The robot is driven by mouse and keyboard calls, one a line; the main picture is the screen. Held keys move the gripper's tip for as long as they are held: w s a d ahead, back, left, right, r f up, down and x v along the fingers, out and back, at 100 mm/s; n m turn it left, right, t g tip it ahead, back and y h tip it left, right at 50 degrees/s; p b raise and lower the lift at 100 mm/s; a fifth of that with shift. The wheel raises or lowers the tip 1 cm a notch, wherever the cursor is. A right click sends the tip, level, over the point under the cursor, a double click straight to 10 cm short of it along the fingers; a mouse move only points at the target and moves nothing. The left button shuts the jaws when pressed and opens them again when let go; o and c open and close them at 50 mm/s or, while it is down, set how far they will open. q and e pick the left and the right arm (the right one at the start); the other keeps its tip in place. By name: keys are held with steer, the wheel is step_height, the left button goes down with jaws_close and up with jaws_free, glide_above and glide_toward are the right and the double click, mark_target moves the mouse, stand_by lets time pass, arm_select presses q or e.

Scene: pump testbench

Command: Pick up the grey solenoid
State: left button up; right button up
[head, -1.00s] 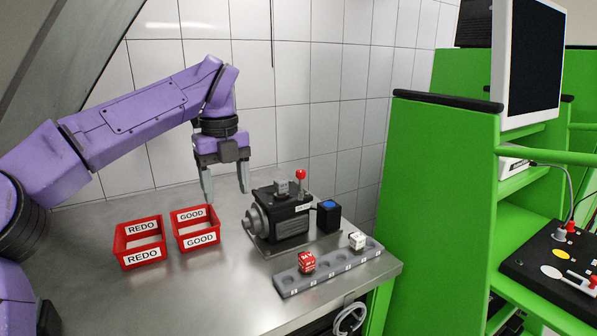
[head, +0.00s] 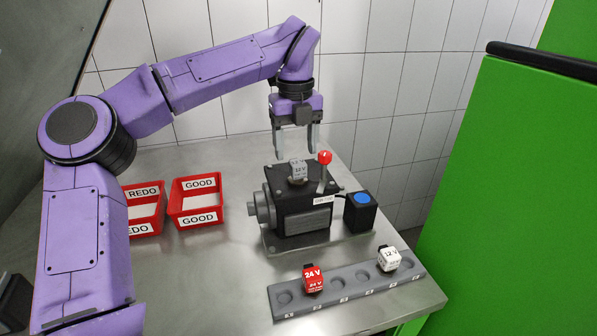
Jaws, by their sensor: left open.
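The grey solenoid (head: 298,171), a small block marked 12 V, sits on top of the dark pump testbench unit (head: 303,211). My left gripper (head: 296,156) is open and points down, with its fingertips just above or behind the grey solenoid in the picture. The exact depth between them is hard to tell. I see nothing between the fingers. My right gripper is not in view.
A red-knobbed lever (head: 324,160) stands close to the right of the solenoid. A box with a blue button (head: 360,212) is beside the unit. A grey rack (head: 340,287) in front holds a red 24 V solenoid (head: 313,279) and a white 12 V one (head: 387,259). Red GOOD (head: 198,218) and REDO (head: 143,227) bins stand left.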

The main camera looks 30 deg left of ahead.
mark_target(297, 161)
arm_select(q)
steer(key=f, duration=0.3)
steer(key=w+f, duration=0.1)
steer(key=f, duration=0.1)
steer(key=shift+a+f+p, duration=0.15)
steer(key=shift+p, duration=0.2)
steer(key=shift+s, duration=0.25)
steer(key=shift+w, duration=0.1)
steer(key=c, duration=1.2)
steer(key=shift+r, duration=0.2)
